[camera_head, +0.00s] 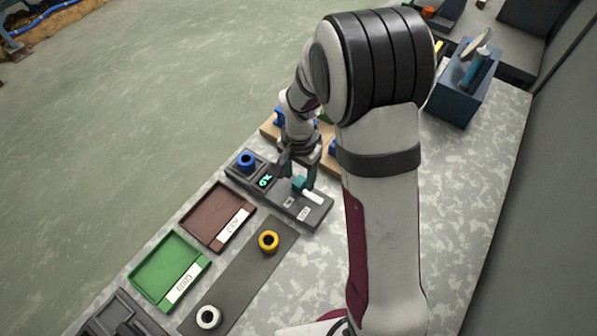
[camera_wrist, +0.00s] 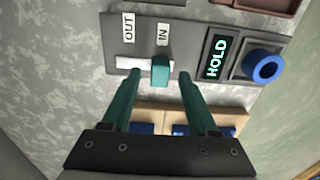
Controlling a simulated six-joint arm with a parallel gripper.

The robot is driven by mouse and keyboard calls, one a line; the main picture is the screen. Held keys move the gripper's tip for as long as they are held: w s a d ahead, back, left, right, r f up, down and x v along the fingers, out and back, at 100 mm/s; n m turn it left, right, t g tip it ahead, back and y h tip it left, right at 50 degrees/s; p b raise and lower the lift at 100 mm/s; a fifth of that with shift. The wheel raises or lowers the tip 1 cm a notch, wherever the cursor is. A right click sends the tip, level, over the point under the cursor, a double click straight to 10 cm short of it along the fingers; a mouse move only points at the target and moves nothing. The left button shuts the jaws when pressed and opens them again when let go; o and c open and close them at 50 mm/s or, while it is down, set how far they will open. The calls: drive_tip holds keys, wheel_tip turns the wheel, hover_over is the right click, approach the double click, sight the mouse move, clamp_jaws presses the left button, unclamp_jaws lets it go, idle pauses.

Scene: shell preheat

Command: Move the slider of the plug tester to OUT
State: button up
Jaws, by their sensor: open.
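The plug tester (camera_head: 318,214) is a dark grey panel, also seen in the wrist view (camera_wrist: 195,22). Its teal slider knob (camera_wrist: 160,70) stands below the IN label (camera_wrist: 163,34), at the right end of the white slot (camera_wrist: 127,63). The OUT label (camera_wrist: 128,27) is to the left, above bare slot. The knob (camera_head: 299,183) also shows in the head view. My gripper (camera_wrist: 160,76) is open, its teal fingertips on either side of the knob with visible gaps. The tester's display (camera_wrist: 216,59) reads HOLD. A blue ring (camera_wrist: 265,67) sits beside the display.
A brown tray (camera_head: 203,213) and a green tray (camera_head: 150,262) lie nearby. A dark strip (camera_head: 240,275) carries a yellow ring (camera_head: 268,241) and a white ring (camera_head: 208,317). A wooden block (camera_wrist: 150,112) with blue parts is near my fingers. A blue-grey box (camera_head: 455,103) stands farther back.

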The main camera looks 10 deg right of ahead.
drive_tip(key=shift+f, duration=1.05)
clamp_jaws()
drive_tip(key=shift+r, duration=0.1)
idle(0.5)
